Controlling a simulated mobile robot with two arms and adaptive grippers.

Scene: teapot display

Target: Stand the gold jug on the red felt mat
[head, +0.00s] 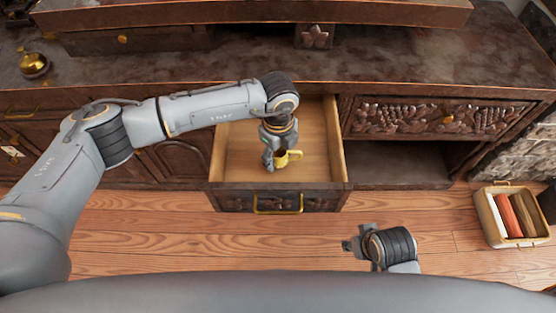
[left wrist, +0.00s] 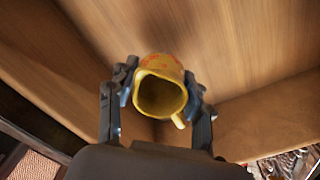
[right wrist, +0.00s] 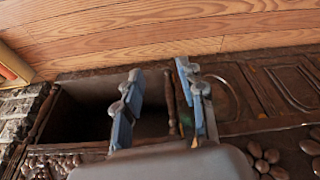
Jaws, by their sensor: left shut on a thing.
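The gold jug (head: 292,156) is yellow-gold and sits between the fingers of my left gripper (head: 278,156), over the open drawer (head: 235,150). In the left wrist view the jug (left wrist: 158,65) shows its dark open mouth towards the camera, with a finger on either side. My left gripper is shut on it. Whether the jug touches the drawer floor, I cannot tell. My right gripper (head: 352,245) is above the wood floor, away from the jug. In the right wrist view its fingers (right wrist: 160,70) are apart with nothing between them. I see no red felt mat.
The drawer has a gold handle (head: 278,204) and otherwise looks empty. A dark cabinet top (head: 400,60) runs behind it, with a gold bell (head: 34,66) at far left. A basket (head: 494,222) with red and brown items stands on the floor at right.

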